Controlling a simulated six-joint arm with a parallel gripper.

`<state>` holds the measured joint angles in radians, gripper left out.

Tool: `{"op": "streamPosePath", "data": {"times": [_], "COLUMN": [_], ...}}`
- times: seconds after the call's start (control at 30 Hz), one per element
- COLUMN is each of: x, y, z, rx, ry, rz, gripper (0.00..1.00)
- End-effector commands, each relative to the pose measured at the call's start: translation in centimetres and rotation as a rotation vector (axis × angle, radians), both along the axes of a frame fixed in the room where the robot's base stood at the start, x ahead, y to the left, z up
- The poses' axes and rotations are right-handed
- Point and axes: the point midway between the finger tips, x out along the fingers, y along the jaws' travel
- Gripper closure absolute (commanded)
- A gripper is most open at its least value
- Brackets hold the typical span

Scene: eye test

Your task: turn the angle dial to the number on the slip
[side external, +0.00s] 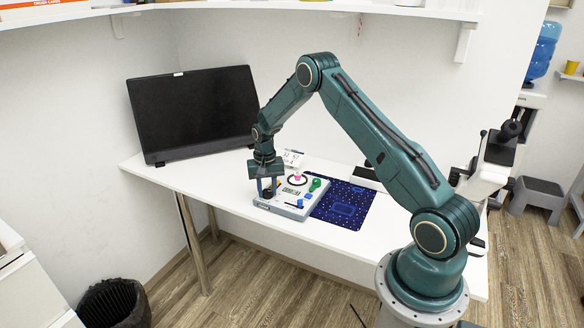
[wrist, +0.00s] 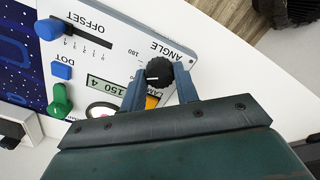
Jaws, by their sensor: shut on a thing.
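The angle dial is a round black knob (wrist: 159,70) beside the printed word ANGLE on a light grey control panel (side external: 273,209). A small white mark shows on the knob. My gripper (wrist: 158,76) is shut on the knob, with one blue finger on each side of it. In the side view my gripper (side external: 268,186) points down over the panel's left end and mostly hides the knob. A small white slip (side external: 292,158) with dark print stands behind the panel; its print is too small to read. A display (wrist: 106,87) on the panel shows digits.
The panel also has a blue OFFSET slider (wrist: 50,28), a blue DOT button (wrist: 62,71), a green knob (wrist: 60,101) and a yellow part (wrist: 152,102) between my fingers. A dark blue patterned mat (side external: 343,203) lies right of it. A black monitor (side external: 193,113) stands behind, left.

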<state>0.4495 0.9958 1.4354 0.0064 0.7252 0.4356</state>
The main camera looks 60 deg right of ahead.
Motion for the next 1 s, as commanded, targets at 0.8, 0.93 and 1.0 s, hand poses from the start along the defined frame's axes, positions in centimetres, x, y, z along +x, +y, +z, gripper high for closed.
{"op": "streamPosePath", "data": {"times": [0.8,0.93,1.0], "x": [0.03,0.02,0.03], "y": [-0.02,-0.01,-0.02], "z": [0.04,0.1,0.29], "rx": [-0.001,-0.001,-0.001], "ry": [-0.001,-0.001,-0.001], "rz": [-0.021,-0.021,-0.021], "gripper": [0.48,0.48,0.48]}}
